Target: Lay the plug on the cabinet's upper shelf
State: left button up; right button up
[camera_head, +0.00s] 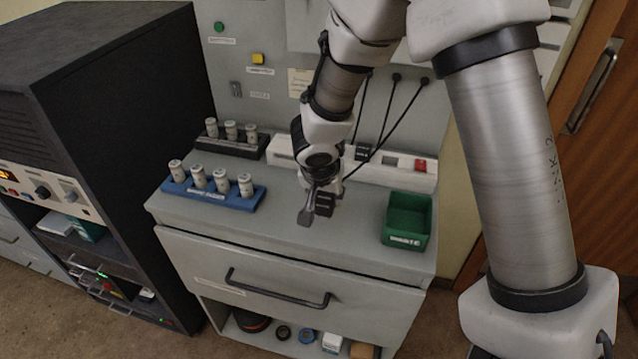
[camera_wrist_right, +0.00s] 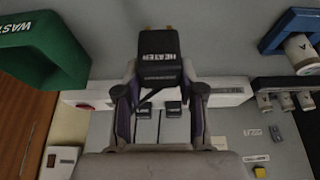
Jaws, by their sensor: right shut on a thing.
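A black plug (camera_head: 325,203) with a white HEATER label is in my right gripper (camera_head: 315,202), above the worktop of the grey bench. In the right wrist view, the plug (camera_wrist_right: 160,60) sits between the two fingers (camera_wrist_right: 160,92), with its prongs pointing away from the gripper. The gripper is shut on it. A dark cabinet (camera_head: 130,120) stands at the left, with open shelves below its control panel. Its upper shelf (camera_head: 85,243) holds a white and a green item. The plug is well to the right of that shelf. My left gripper is not in view.
A blue rack (camera_head: 215,198) and a black rack (camera_head: 235,148) hold pale cylinders. A white power strip (camera_head: 390,176) with other plugs lies behind my gripper, and black cables hang there. A green WASTE bin (camera_head: 407,220) stands right. The worktop's front middle is clear.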

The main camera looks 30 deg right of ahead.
jog(key=w+f+p, duration=0.1)
jog(key=w+d+f, duration=0.1)
jog(key=w, duration=0.1)
jog(key=w+f+p, duration=0.1)
jog(key=shift+w+d+f+p, duration=0.3)
jog(key=shift+w+f+p, duration=0.05)
jog(key=shift+w+f, duration=0.15)
jog(key=shift+f+b, duration=0.1)
jog(key=shift+b, duration=0.3)
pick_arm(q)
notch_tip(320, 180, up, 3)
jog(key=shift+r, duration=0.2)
pick_arm(e)
jog(key=o, duration=1.2)
jog(key=shift+c, duration=0.2)
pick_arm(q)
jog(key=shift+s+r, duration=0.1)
